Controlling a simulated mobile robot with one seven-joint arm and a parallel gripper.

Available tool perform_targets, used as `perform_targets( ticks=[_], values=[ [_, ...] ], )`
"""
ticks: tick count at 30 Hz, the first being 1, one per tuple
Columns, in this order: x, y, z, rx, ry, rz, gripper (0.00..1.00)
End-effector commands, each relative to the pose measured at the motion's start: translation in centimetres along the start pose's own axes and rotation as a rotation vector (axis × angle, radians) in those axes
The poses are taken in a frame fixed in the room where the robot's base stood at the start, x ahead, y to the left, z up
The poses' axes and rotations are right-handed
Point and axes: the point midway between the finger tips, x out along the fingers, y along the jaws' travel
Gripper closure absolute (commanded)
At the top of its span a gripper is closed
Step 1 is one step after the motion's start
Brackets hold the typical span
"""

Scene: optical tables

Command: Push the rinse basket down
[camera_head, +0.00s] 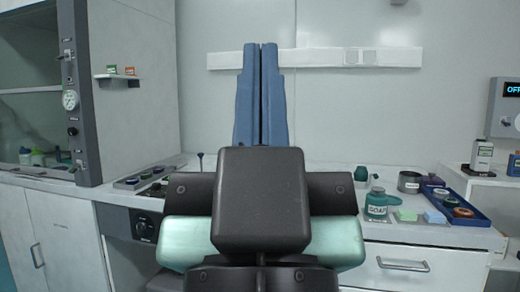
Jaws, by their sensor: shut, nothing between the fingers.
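My gripper (260,48) is in the middle of the view, with its two long blue fingers pointing away and up against the back wall. The fingers are side by side and shut, with nothing between them. The gripper's dark body hides the middle of the bench behind it. I cannot make out a rinse basket for certain. A thin dark upright rod with a knob (200,156) stands on the bench just left of my gripper, and I cannot tell what it belongs to.
A fume cupboard (83,95) stands at the left. A dark tray (121,184) lies on the bench left of my gripper. Right of it stand a green soap bottle (376,203), a grey cup (409,182), sponges (434,216) and a blue tray (475,217). A drawer (403,264) is below.

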Motion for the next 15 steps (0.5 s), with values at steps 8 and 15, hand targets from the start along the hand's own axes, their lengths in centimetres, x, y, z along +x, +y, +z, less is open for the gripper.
perform_targets(
  ticks=[8, 15],
  values=[
    [8.4, 0.0, -8.0, 0.0, 0.001, -0.001, 1.0],
    [14.4, 0.0, -13.7, 0.001, 0.001, -0.001, 1.0]
  ],
)
